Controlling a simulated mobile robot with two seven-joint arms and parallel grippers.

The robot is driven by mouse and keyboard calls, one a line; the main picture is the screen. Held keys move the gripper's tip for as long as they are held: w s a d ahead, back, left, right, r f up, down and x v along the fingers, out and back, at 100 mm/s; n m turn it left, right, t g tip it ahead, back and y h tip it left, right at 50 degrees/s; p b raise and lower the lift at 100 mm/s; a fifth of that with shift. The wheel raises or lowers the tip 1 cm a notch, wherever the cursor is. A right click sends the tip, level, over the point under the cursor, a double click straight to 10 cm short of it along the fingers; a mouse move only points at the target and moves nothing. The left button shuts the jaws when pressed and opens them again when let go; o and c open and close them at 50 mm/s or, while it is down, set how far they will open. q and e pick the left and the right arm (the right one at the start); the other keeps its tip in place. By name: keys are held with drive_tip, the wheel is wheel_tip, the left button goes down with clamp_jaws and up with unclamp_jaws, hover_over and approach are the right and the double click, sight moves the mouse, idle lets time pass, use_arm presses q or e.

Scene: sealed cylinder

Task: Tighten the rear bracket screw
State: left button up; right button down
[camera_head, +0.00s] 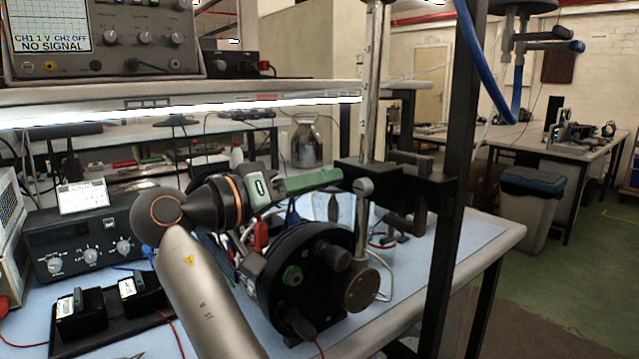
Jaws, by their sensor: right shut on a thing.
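The black bracket (390,182) is clamped on the upright chrome post (372,85), with dark screw handles (412,160) on its right side. My right gripper (334,178) comes in from the left on its grey arm. Its long green fingers lie nearly level and end at the bracket's left side by the post. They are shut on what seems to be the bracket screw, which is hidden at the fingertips. The dark round cylinder end (310,285) with knobs is below the gripper. My left gripper is not in view.
A thick black upright (455,190) stands right of the bracket. Cables and a red clip (262,232) crowd beneath my gripper. A black meter box (85,245) and small black units (80,315) are on the blue bench mat at left. A shelf with an oscilloscope (105,40) is above.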

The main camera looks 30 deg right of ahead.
drive_tip(key=shift+a+f, duration=0.1)
drive_tip(key=shift+a, duration=0.05)
drive_tip(key=c, duration=0.8)
unclamp_jaws()
drive_tip(key=shift+a, duration=0.15)
drive_tip(key=shift+c, duration=0.2)
drive_tip(key=shift+o, duration=1.1)
